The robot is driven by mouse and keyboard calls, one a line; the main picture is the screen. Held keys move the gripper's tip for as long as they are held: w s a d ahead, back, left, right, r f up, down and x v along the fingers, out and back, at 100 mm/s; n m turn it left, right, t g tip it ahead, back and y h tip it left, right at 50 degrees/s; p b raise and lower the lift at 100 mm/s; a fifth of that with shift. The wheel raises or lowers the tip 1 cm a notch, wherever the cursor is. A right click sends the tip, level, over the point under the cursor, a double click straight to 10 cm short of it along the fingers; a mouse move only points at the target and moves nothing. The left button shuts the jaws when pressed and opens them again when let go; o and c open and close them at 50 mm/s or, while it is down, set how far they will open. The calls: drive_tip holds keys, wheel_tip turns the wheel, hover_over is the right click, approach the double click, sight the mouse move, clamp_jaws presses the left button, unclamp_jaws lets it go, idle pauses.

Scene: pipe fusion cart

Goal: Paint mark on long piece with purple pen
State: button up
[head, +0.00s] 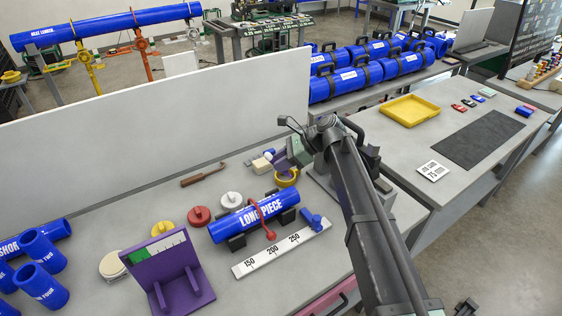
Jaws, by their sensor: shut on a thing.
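The long piece (238,220), a blue pipe lettered LONG PIECE, lies on dark supports on the near bench. A red clamp-like strap (264,217) crosses it. My gripper (285,163) is low over the bench behind the pipe's right end, apart from it. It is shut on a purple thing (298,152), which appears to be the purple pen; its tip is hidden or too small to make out. A yellow ring-shaped holder (287,179) is just below the gripper. No purple mark is visible on the pipe.
A white partition (120,140) edges the bench.

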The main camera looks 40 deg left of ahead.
sight(284, 175)
drive_tip(key=shift+f+b, duration=2.45)
drive_tip(key=shift+f, duration=0.35)
drive_tip(key=shift+f, duration=0.25)
drive_tip(key=shift+w, duration=0.15)
drive_tip(key=shift+w+d, duration=0.2)
drive_tip(key=shift+w, duration=0.1)
drive_tip(key=shift+s, duration=0.1)
drive_tip(key=shift+s+a, duration=0.2)
drive_tip(key=shift+s, duration=0.15)
drive_tip(key=shift+s, duration=0.15)
